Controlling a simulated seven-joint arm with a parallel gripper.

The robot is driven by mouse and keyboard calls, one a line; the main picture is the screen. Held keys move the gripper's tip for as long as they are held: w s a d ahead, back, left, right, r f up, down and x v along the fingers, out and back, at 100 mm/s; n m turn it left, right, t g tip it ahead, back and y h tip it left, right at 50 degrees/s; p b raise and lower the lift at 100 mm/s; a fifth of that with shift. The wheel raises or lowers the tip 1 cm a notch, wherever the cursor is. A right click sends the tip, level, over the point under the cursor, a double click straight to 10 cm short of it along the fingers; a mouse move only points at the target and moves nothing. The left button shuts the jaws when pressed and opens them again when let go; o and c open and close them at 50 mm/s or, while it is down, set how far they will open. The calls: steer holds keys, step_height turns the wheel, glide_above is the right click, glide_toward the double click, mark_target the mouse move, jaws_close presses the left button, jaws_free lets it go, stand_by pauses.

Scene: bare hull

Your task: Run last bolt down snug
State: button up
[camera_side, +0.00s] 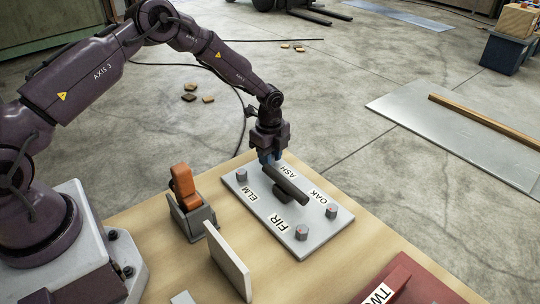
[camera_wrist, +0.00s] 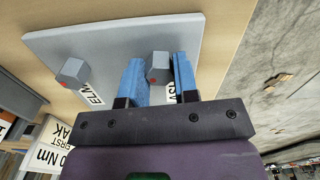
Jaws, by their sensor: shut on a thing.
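A pale grey plate (camera_side: 252,203) lies on the wooden table, with labels ASH, ELM, FIR and OAK. The ELM bolt (camera_side: 241,175), FIR bolt (camera_side: 301,232) and OAK bolt (camera_side: 331,212) stand upright in it. My gripper (camera_side: 270,157) points down at the plate's far corner by the ASH label. In the wrist view its blue fingers are shut on the grey ASH bolt (camera_wrist: 159,66), which has a red mark; the ELM bolt (camera_wrist: 73,70) is apart to the left. The side view hides the ASH bolt. Whether its head touches the plate cannot be told.
A dark bar (camera_side: 287,184) rises over the plate's middle, close to my gripper. An orange tool (camera_side: 183,183) stands in a grey holder (camera_side: 197,217) left of the plate. A pale upright board (camera_side: 229,262) and a red box (camera_side: 413,285) stand nearer the camera.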

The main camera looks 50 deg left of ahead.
steer(key=shift+m, duration=1.9)
steer(key=o, duration=0.9)
steer(key=shift+o, duration=0.2)
step_height(320, 180, up, 13)
